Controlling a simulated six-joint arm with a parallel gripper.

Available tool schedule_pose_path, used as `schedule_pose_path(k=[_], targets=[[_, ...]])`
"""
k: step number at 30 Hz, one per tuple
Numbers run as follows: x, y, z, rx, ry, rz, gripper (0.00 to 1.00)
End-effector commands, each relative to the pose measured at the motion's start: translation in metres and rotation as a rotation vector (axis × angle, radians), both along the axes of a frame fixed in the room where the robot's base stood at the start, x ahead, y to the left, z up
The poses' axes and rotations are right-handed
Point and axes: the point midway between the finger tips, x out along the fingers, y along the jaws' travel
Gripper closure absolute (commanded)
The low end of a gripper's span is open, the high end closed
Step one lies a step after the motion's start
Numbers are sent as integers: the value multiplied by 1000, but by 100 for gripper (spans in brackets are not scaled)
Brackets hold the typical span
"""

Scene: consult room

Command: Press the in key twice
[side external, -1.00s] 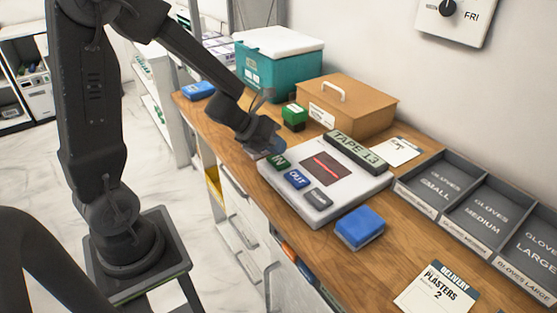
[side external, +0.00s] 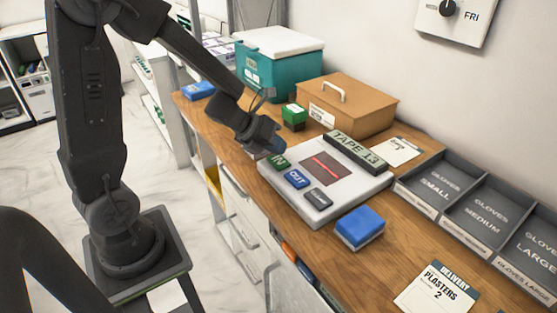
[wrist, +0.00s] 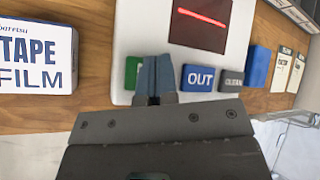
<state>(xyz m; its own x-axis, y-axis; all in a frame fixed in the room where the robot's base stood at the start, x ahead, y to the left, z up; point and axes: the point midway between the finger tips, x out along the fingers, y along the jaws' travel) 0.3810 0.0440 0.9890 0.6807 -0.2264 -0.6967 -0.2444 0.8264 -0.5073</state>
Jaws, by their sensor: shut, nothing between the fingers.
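The white scanner unit (side external: 340,187) lies on the wooden counter, with a red scan line in its dark window and a display (side external: 356,151) that reads TAPE 13. Its green IN key (side external: 279,162) is at the near left corner, beside the blue OUT key (side external: 297,179) and a grey key (side external: 318,197). My gripper (side external: 276,148) is shut and empty, close over the IN key. In the wrist view the shut fingertips (wrist: 156,76) cover most of the green key (wrist: 131,72), left of OUT. I cannot tell whether they touch it.
A blue block (side external: 360,227) lies to the right of the unit. A brown box (side external: 350,108), a small green box (side external: 294,116) and a teal box (side external: 288,70) stand behind it. A tape film box (wrist: 38,57) lies left of the unit. Glove trays (side external: 440,190) line the wall.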

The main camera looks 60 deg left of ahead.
Motion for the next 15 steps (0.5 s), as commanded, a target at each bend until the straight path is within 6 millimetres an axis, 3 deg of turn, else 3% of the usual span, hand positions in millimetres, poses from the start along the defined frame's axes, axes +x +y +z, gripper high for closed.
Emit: schedule_pose_path(k=[15], targets=[[0, 0, -9, 0, 0, 0, 100]])
